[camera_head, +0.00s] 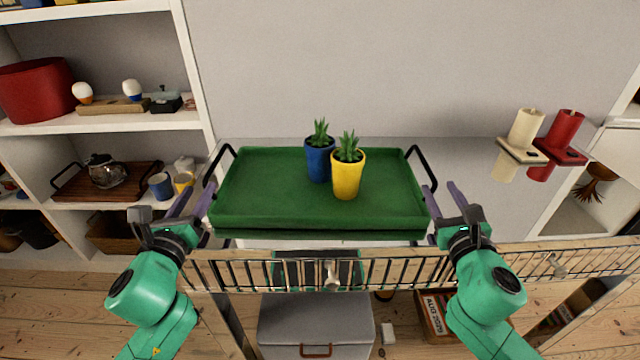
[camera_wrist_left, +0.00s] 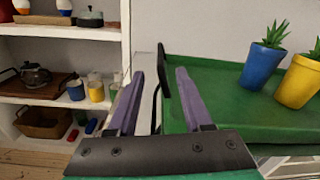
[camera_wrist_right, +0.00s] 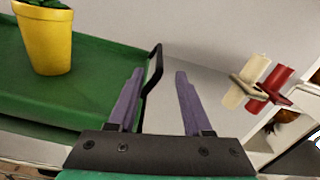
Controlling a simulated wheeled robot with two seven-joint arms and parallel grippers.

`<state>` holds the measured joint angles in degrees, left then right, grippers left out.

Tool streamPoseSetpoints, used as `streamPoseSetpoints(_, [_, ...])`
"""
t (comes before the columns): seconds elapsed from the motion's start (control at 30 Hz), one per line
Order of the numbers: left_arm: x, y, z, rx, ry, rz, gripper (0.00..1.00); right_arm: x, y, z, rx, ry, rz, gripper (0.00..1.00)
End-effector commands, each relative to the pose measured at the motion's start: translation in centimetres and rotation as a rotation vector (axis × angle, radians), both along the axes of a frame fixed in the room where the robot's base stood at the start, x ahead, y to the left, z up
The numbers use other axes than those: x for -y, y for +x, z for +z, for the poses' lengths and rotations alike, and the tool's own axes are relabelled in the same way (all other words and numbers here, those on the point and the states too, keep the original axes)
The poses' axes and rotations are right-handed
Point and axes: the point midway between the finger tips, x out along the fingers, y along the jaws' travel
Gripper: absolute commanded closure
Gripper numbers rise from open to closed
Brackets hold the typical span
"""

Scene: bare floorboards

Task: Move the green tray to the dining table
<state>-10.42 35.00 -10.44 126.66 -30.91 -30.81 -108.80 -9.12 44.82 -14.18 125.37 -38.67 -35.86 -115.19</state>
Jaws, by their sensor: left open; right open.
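The green tray (camera_head: 260,190) lies level on a white surface against the wall, with a black handle at each short end. A blue pot (camera_head: 318,160) and a yellow pot (camera_head: 347,176), each with a small plant, stand on it. My left gripper (camera_head: 194,200) is open at the tray's left end; in the left wrist view the left handle (camera_wrist_left: 162,85) shows between its fingers. My right gripper (camera_head: 441,200) is open at the right end; in the right wrist view the right handle (camera_wrist_right: 153,70) shows near its left finger. I cannot tell whether either touches. The dining table is not identifiable.
A wooden rail with metal bars (camera_head: 400,271) runs in front of the tray. White shelves (camera_head: 110,122) with pots and cups stand at the left. Cream and red candle holders (camera_head: 520,150) are on the wall at the right. A grey box (camera_head: 315,325) sits below.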

Motion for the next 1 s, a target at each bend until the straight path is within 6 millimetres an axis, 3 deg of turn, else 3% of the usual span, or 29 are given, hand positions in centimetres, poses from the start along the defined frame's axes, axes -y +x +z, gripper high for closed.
streamPoseSetpoints(0.43, [0.2, 8.6, 0.1, 0.001, -0.002, 0.000, 0.50, 0.2, 8.6, 0.1, 0.001, 0.003, -0.001, 0.50])
streamPoseSetpoints(0.6, [0.3, 9.9, 0.1, 0.000, -0.001, -0.001, 0.50, 0.1, 9.9, 0.1, 0.001, 0.000, 0.002, 0.50])
streamPoseSetpoints(0.87, [0.3, 10.0, 0.0, -0.001, 0.000, -0.001, 0.50, 0.2, 10.0, 0.0, 0.000, 0.000, 0.002, 0.50])
streamPoseSetpoints(1.0, [0.3, 10.0, 0.0, 0.000, 0.000, -0.001, 1.00, 0.2, 10.0, 0.0, 0.000, 0.000, 0.001, 1.00])
